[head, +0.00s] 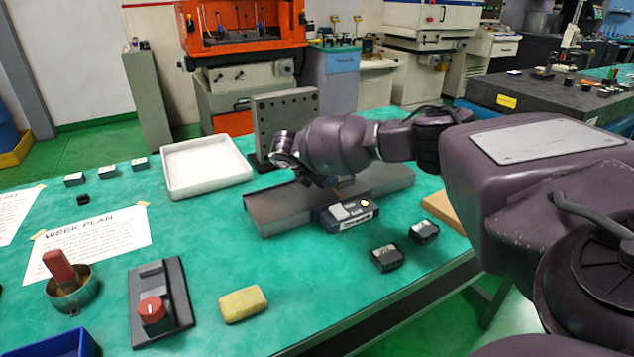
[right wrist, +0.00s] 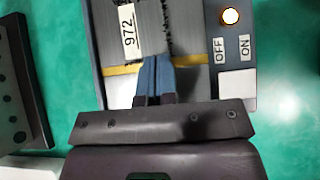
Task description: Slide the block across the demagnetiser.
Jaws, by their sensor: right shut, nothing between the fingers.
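The demagnetiser (head: 275,208) is a long grey metal plate on the green table, with a control box (head: 350,213) on its near side. In the right wrist view the box shows OFF and ON labels and a lit lamp (right wrist: 230,16). The block (right wrist: 146,30) is grey, labelled 972, with dark bits along its edge; it lies on the plate (right wrist: 195,90) beyond the yellow line. My right gripper (head: 328,182) is low over the plate. Its blue fingers (right wrist: 153,72) are shut and empty, just behind the block; I cannot tell whether they touch it. In the head view my gripper hides the block. My left gripper is out of view.
A white tray (head: 205,180) and an upright drilled plate (head: 285,112) stand behind the demagnetiser. Two small dark blocks (head: 388,257) (head: 424,231) lie near the right edge. A yellow sponge (head: 243,304) and a red-knobbed fixture (head: 152,310) are in front.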

